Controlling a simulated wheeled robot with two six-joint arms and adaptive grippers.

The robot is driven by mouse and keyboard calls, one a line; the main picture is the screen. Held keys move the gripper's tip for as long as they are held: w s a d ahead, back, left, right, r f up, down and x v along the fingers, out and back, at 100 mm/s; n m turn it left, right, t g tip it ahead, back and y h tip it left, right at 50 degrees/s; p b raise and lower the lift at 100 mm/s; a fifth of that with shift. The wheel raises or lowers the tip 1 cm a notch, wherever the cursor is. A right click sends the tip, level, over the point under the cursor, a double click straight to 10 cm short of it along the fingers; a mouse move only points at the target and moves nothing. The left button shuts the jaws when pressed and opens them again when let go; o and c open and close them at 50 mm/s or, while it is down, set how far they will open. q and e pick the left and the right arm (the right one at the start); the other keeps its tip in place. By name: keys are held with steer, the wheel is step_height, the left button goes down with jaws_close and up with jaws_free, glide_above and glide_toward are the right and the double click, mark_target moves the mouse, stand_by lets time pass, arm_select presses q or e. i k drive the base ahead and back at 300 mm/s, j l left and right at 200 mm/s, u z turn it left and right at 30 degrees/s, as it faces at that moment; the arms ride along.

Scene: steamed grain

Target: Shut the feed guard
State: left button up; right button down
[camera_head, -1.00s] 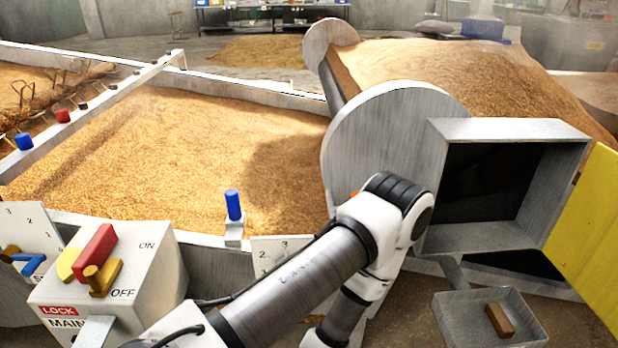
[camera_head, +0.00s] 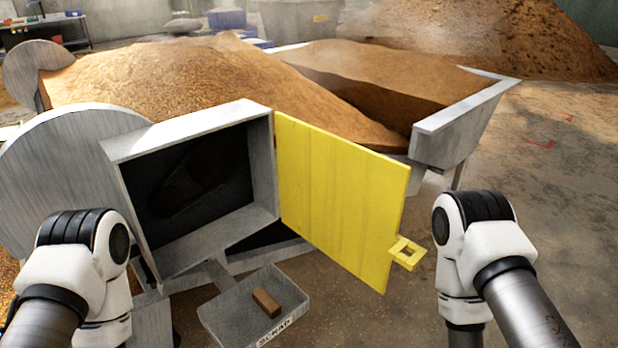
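The feed guard is a yellow door panel (camera_head: 340,195) hinged at the right edge of a grey metal box (camera_head: 262,185). It stands swung open to the right, and the dark inside of the box shows. A yellow latch tab (camera_head: 406,252) with a square hole sticks out from its free edge. My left arm is at the lower left, in front of the box's left side. My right arm is at the lower right, just right of the tab and apart from it. Both grippers are out of sight, hidden behind or below the arm links.
A grey scrap tray (camera_head: 226,325) with a brown block (camera_head: 266,302) in it sits below the box. A hopper of grain (camera_head: 190,75) rises behind. A grey-walled trough (camera_head: 455,135) stands behind the guard. Open floor (camera_head: 560,190) lies at the right.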

mark_target(346, 198)
steer(key=i+l+u, duration=0.2)
steer(key=l+u, duration=0.25)
steer(key=l, duration=0.2)
steer(key=i+l+u, duration=0.1)
steer(key=l+u, duration=0.3)
steer(key=l, duration=0.25)
steer(key=l+u, duration=0.45)
steer(key=l, duration=0.25)
steer(key=k+l+u, duration=0.15)
steer(key=l+u, duration=0.25)
steer(key=l, duration=0.3)
